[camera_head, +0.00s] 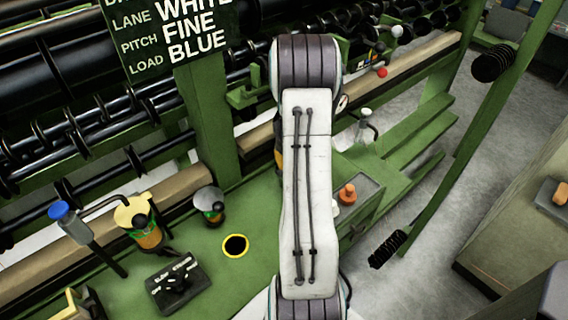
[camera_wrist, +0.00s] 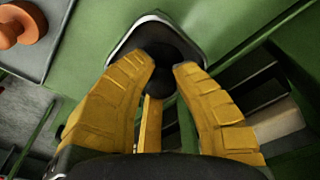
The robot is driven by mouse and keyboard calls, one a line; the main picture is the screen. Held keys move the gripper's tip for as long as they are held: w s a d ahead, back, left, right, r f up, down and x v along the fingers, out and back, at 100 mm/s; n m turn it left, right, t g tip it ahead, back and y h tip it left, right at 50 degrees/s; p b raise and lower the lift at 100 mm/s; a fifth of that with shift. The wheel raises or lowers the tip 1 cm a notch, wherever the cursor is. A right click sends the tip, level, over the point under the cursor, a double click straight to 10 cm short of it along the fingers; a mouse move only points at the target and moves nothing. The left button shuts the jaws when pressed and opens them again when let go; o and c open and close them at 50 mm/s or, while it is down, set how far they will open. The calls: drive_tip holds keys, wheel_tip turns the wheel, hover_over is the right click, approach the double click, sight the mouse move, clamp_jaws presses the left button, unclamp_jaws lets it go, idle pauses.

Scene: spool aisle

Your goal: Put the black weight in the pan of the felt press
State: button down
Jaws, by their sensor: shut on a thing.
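My gripper (camera_wrist: 163,64) shows in the wrist view with two yellow fingers. They are shut on the black weight (camera_wrist: 166,42), a dark knobbed piece between the fingertips. Directly beyond the weight is a dark pan-like piece with a pale metal rim (camera_wrist: 197,40), set against green metal. It appears to be the felt press pan. I cannot tell whether the weight touches it or is held above it. In the head view my arm covers the weight and nearly all of my gripper; only a sliver of yellow shows beside the arm.
A grey tray (camera_head: 368,187) right of my arm holds an orange knobbed weight (camera_head: 347,194) and a white piece (camera_head: 335,210). Black rollers run behind.

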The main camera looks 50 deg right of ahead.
drive_tip(key=shift+s+d, duration=0.1)
drive_tip(key=shift+s, duration=0.1)
drive_tip(key=shift+f, duration=0.1)
drive_tip(key=c, duration=1.1)
unclamp_jaws()
drive_tip(key=shift+c, duration=0.2)
